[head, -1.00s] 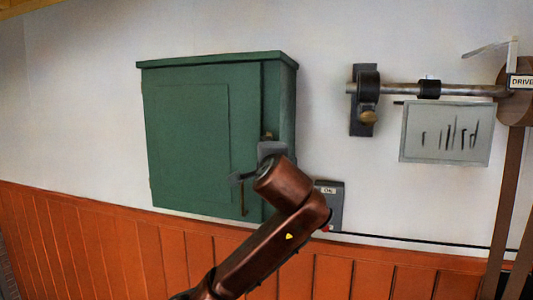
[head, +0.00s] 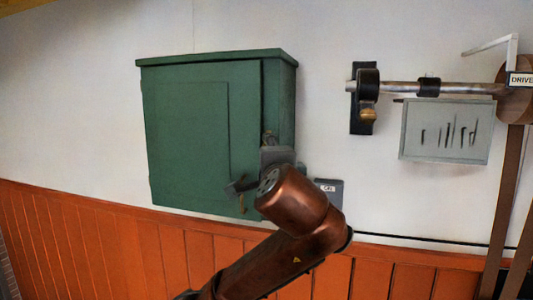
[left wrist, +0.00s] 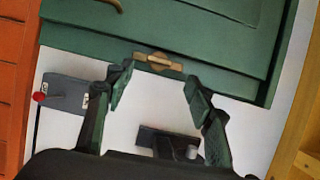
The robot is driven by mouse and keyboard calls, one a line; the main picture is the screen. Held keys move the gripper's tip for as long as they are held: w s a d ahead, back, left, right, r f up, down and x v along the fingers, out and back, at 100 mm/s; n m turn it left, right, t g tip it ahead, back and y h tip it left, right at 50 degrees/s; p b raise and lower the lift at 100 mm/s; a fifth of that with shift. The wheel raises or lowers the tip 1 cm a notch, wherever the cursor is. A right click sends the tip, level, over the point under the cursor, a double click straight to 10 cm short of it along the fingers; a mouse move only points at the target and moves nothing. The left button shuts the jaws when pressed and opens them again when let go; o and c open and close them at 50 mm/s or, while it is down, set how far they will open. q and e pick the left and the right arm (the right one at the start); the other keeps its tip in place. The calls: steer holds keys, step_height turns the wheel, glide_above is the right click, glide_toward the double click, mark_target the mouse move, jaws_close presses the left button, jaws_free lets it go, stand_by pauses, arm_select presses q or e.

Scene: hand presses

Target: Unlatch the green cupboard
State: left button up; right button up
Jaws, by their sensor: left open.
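The green cupboard (head: 187,135) hangs on the white wall at the left of the head view, its door shut. In the left wrist view its green edge (left wrist: 90,43) crosses the top, with a small brass latch (left wrist: 158,62) lying across the seam. My left gripper (left wrist: 158,87) is open, its fingers on either side of the latch's line and a little short of it. I see no contact with the latch. In the head view my wrist hides part of the cupboard's lower right. My right gripper is not in view.
A grey labelled box (head: 331,190) is on the wall just right of my wrist; its red knob (left wrist: 38,97) shows in the left wrist view. Further right are a shaft (head: 400,88) in a bearing and a grey tool panel (head: 445,132). Orange panelling (head: 110,235) runs below.

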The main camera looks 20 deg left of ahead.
arm_select(q)
steer(key=shift+v, duration=1.95)
steer(key=shift+a, duration=0.1)
